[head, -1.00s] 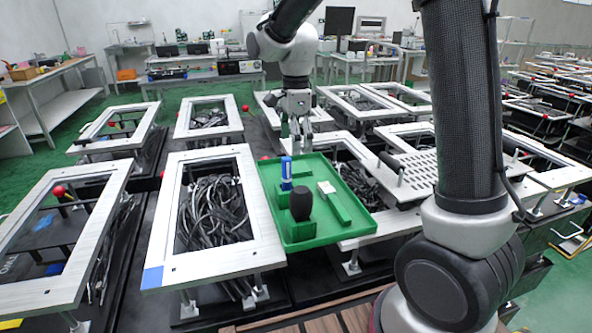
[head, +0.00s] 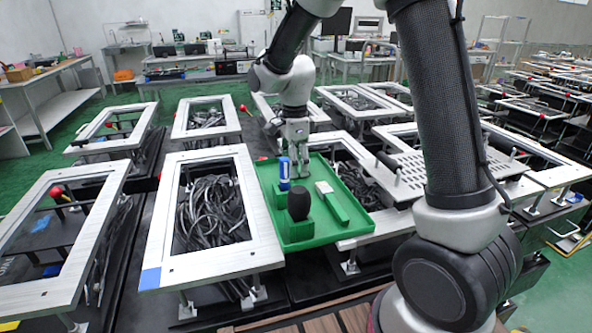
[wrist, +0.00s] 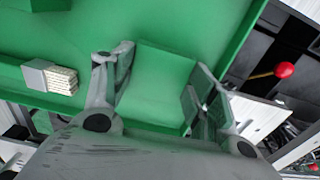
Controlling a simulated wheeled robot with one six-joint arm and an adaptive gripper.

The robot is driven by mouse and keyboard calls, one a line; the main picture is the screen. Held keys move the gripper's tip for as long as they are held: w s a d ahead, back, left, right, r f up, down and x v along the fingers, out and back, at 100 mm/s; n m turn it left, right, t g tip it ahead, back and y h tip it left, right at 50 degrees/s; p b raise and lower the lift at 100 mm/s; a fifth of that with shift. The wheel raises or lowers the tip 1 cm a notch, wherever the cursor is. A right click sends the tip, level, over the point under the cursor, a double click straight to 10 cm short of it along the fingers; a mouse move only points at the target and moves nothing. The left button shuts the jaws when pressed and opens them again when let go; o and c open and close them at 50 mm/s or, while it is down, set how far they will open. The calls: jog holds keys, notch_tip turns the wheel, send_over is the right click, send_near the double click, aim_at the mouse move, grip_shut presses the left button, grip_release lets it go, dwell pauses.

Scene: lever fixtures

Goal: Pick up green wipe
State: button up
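My gripper (wrist: 160,78) points down into the far part of a green tray (head: 345,229). In the wrist view its two fingers stand apart, one on each side of a flat green block (wrist: 158,82) that looks like the green wipe. I cannot tell whether either finger touches it. In the head view my gripper (head: 296,172) is just behind a blue and white tube (head: 284,174), and the wipe cannot be made out there.
The tray also holds a black rounded object (head: 299,204) and a green bar with a white end (head: 333,201), whose pale end shows in the wrist view (wrist: 52,77). A framed fixture (head: 154,230) with cables inside stands left of the tray. A red ball (wrist: 284,69) lies outside the tray.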

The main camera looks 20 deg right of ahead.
jog(key=shift+r, duration=0.1)
notch_tip(320, 180, up, 10)
dwell(0.6)
jog(key=shift+o, duration=0.4)
jog(key=c, duration=0.3)
jog(key=shift+a, duration=0.1)
